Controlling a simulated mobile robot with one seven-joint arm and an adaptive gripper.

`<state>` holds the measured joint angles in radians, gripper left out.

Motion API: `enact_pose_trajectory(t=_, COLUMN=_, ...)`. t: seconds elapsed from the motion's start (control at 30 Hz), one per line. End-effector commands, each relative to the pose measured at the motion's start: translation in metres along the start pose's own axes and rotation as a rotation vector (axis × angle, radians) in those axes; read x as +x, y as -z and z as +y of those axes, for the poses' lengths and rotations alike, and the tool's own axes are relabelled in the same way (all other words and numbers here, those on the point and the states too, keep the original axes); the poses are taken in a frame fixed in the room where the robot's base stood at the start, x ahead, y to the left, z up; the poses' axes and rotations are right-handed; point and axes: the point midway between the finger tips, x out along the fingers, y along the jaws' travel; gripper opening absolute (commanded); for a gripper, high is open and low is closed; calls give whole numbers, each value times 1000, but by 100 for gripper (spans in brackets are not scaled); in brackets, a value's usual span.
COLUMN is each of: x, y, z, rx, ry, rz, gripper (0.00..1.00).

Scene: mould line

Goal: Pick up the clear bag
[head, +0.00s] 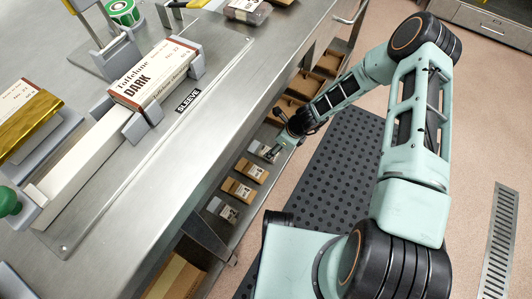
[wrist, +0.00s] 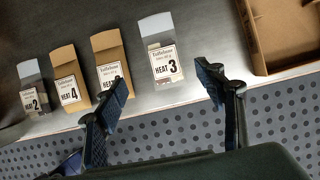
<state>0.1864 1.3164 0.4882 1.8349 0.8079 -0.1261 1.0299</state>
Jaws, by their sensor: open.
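Several upright bags with white labels stand in a row on the lower shelf. Two look clear or greyish: one marked HEAT 3 (wrist: 157,36) at the right end, and one marked 2 (wrist: 30,80) at the left end. Two brown bags stand between them, one marked HEAT 4 (wrist: 65,68), the other HEAT with its number hard to read (wrist: 107,45). My gripper (wrist: 161,82) is open and empty, its fingers apart on the near side of the HEAT 3 bag. In the head view my gripper (head: 284,140) is beside the shelf's right-hand bag (head: 264,151), partly overlapping it.
A brown open carton (wrist: 280,35) stands right of the bags. A perforated dark mat (head: 320,190) lies on the floor beside the bench. The steel bench top (head: 150,190) overhangs the shelf and carries a boxed chocolate bar (head: 153,75) in a fixture.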

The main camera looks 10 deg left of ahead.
Motion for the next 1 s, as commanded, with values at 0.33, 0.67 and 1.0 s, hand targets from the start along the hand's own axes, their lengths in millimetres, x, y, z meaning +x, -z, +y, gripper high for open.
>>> enact_pose_trajectory(t=0.33, x=40, y=2, z=-1, rx=-4, ry=0, rz=1, gripper=64)
enact_pose_trajectory(t=0.67, x=84, y=5, z=-7, rx=-5, ry=0, rz=2, gripper=64)
enact_pose_trajectory(t=1.0, x=86, y=4, z=-7, rx=-5, ry=0, rz=2, gripper=58)
